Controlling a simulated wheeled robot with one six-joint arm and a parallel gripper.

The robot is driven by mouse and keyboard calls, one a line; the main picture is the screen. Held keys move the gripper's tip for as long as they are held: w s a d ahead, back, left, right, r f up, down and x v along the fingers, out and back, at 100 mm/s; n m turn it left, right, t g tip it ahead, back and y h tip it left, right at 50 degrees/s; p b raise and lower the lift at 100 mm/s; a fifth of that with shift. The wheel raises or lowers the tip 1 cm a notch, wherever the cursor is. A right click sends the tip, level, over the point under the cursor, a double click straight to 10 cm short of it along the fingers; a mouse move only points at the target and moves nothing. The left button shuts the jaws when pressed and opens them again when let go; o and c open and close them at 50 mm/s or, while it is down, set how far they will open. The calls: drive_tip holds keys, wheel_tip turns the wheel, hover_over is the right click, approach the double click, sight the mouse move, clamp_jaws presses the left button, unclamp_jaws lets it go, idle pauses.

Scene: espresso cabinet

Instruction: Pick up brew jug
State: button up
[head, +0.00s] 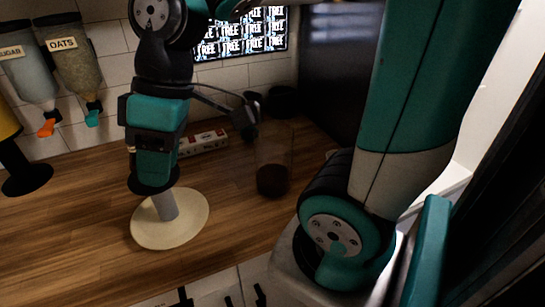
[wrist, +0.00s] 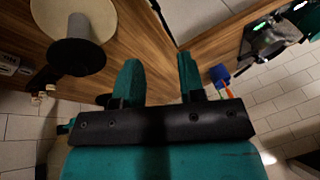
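The brew jug (head: 272,179) stands upright on the wooden counter near the middle of the head view. It is a clear vessel with dark contents at the bottom. I do not make it out in the wrist view. My gripper (wrist: 159,72) shows in the wrist view as two teal fingers set apart, with nothing between them. In the head view my teal and black wrist hangs to the left of the jug, apart from it; the fingers are not clear there.
A pale round disc (head: 187,225) with a grey post stands below my wrist. A red and white box (head: 204,142) lies by the wall. Sugar (head: 27,75) and oats (head: 74,68) dispensers hang at left. Counter (head: 80,240) front left is clear.

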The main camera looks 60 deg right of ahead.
drive_tip(key=w+d+r+n+p, duration=0.15)
drive_tip(key=w+d, duration=0.25)
drive_tip(key=d, duration=0.5)
drive_tip(key=w+d+r+p, duration=0.1)
drive_tip(key=w+d+r, duration=0.2)
drive_tip(key=d, duration=0.6)
drive_tip(key=s+d+n+t+p, duration=0.1)
drive_tip(key=s+d, duration=0.2)
drive_tip(key=d, duration=0.7)
drive_tip(key=s+d+n+t+p, duration=0.1)
drive_tip(key=s+d+n+p, duration=0.15)
drive_tip(key=d, duration=0.75)
drive_tip(key=shift+m, duration=0.5)
drive_tip(key=p+x, duration=0.1)
drive_tip(key=x, duration=0.4)
drive_tip(key=p+x, duration=0.1)
drive_tip(key=x, duration=0.5)
drive_tip(key=shift+s+a+f, duration=0.15)
drive_tip(key=shift+a+f, duration=0.05)
drive_tip(key=shift+f, duration=0.05)
drive_tip(key=shift+p+x, duration=1.4)
drive_tip(key=shift+x, duration=1.3)
drive_tip(key=shift+d, duration=0.15)
drive_tip(key=shift+c, duration=0.4)
clamp_jaws()
drive_tip(key=shift+w, duration=0.25)
